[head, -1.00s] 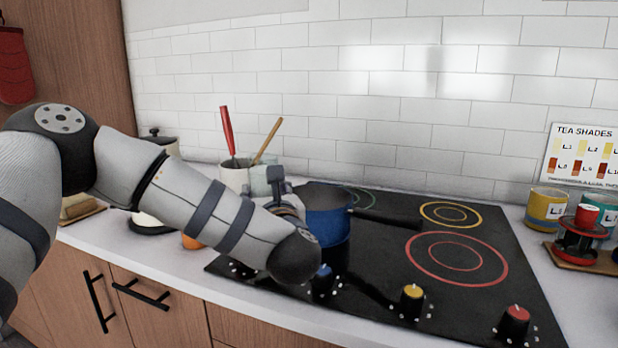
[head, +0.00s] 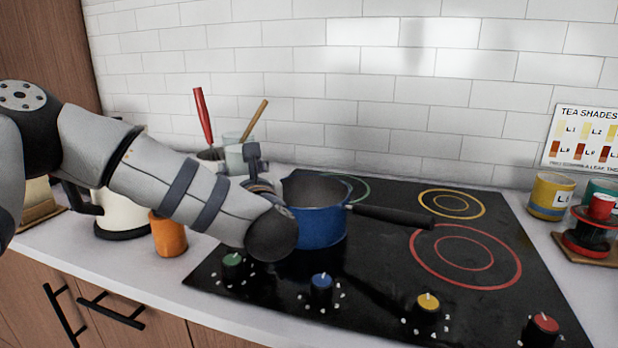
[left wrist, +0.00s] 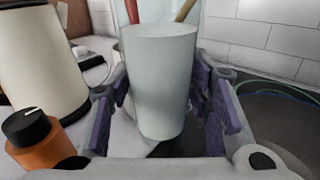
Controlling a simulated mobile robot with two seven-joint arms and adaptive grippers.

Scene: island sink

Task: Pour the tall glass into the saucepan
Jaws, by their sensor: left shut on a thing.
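The blue saucepan (head: 318,228) stands on the black cooktop, its dark handle pointing right. Its inside is partly visible and its contents cannot be made out. My left gripper (head: 254,164) is just left of and behind the saucepan's rim, partly hidden by my own forearm. It is shut on the tall glass (head: 236,157), a pale translucent tumbler. In the left wrist view the glass (left wrist: 160,85) sits between the purple finger pads, looking about upright, and any liquid in it cannot be made out. My right gripper is not in view.
A utensil crock with a red utensil (head: 203,115) and a wooden one stands behind the glass. A cream kettle (head: 118,210) and an orange jar (head: 168,234) stand left. Coloured knobs (head: 321,287) line the cooktop's front. Labelled cups (head: 551,196) stand right. The cooktop right of the saucepan is clear.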

